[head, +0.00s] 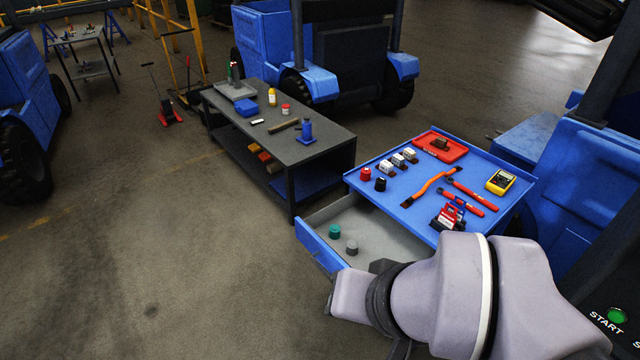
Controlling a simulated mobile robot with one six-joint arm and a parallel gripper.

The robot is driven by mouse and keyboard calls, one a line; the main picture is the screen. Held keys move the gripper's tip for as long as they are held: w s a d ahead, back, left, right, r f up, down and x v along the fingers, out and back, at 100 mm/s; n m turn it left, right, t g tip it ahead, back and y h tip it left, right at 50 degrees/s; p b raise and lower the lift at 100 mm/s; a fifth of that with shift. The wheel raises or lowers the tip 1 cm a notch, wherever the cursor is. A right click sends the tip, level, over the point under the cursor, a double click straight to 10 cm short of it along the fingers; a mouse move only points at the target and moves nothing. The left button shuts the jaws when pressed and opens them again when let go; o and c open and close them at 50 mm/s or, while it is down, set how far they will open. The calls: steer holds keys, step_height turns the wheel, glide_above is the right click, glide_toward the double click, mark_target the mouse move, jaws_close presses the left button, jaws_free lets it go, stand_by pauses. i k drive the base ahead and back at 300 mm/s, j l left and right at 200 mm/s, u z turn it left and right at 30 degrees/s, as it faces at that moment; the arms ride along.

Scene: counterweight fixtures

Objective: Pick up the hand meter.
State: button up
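The hand meter (501,182) is yellow with a dark face and a small display. It lies on the right part of the blue top of the tool cart (408,208), near its right edge. Nothing covers it. My grey arm crosses the lower right of the head view in front of the cart. My gripper's fingers do not show, so whether it is open or shut is hidden.
The cart's drawer (322,246) is open. A dark workbench (292,150) stands left. The floor at lower left is clear.

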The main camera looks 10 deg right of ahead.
mark_target(502, 181)
steer(key=k+z, duration=0.15)
steer(key=z, duration=1.25)
steer(key=i, duration=1.4)
